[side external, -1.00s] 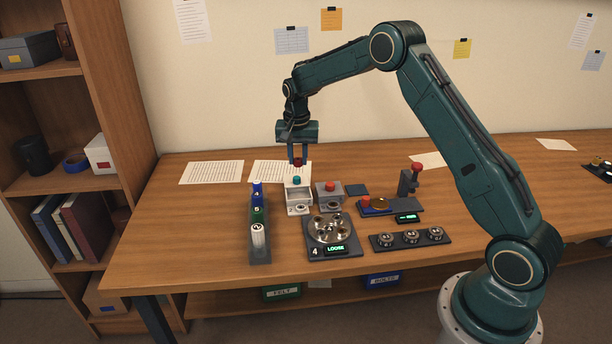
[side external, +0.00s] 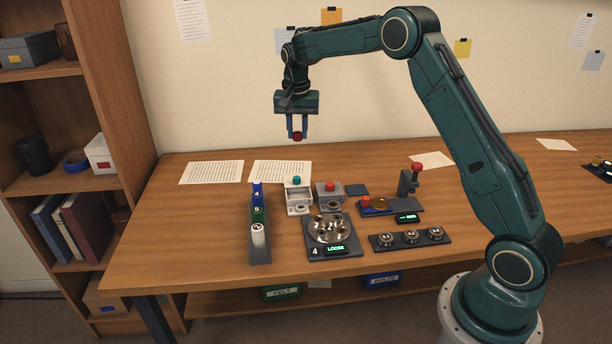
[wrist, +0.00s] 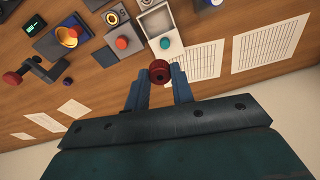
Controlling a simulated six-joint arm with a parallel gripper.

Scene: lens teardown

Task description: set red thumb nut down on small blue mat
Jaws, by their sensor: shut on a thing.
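The red thumb nut (side external: 297,137) is held between the fingertips of my gripper (side external: 297,131), high above the back of the table. In the wrist view the nut (wrist: 160,70) sits between the two blue fingers of my gripper (wrist: 159,78). The small blue mat (side external: 357,189) is a dark, empty square lying flat on the table, right of the grey box with the red button. It also shows in the wrist view (wrist: 104,57). My gripper is to the left of the mat and well above it in the side view.
A white box with a teal knob (side external: 297,182) and a grey box with a red button (side external: 329,188) stand left of the mat. A fixture with a red-topped post (side external: 409,182) stands to its right. Paper sheets (side external: 212,172) lie at the back left.

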